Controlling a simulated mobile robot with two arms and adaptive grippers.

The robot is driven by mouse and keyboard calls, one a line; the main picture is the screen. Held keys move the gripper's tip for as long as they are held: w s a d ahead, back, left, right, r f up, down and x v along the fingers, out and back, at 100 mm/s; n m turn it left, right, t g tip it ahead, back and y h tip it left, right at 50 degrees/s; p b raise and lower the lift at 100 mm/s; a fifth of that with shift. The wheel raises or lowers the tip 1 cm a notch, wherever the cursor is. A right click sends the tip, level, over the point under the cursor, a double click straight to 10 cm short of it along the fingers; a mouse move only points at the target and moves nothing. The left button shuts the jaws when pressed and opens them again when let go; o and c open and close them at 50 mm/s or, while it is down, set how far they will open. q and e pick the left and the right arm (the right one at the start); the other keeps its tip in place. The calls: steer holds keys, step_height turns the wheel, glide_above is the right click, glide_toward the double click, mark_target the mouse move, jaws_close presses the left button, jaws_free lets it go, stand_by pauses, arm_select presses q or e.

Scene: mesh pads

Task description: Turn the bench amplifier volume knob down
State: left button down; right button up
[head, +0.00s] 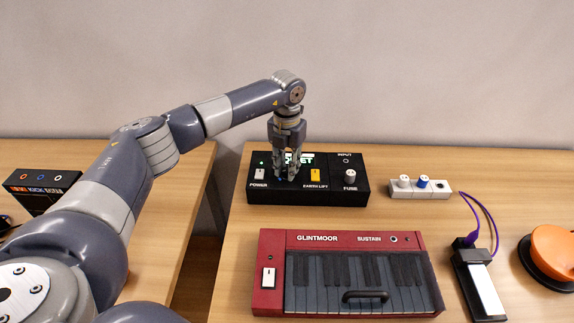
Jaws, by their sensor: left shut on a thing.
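The bench amplifier, a black box (330,197) with white lettering and a lit green display, sits at the back of the right table. My left gripper (287,175) points down onto its top between the POWER switch (260,174) and the yellow EARTH LIFT switch (315,175). The knob's pointer and setting cannot be read. My right gripper is not in view.
A grey FUSE knob (350,176) stands on the box's right side. A red Glintmoor keyboard (262,300) lies in front. To the right are a small white knob box (433,191), a pedal with purple cable (480,285) and an orange object (555,250). A gap separates the tables.

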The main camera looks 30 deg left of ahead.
arm_select(q)
steer(key=shift+w+r+n, duration=0.1)
steer(key=shift+n, duration=1.2)
steer(key=c, duration=1.4)
jaws_free()
steer(key=shift+o, duration=0.2)
step_height(320, 180, up, 12)
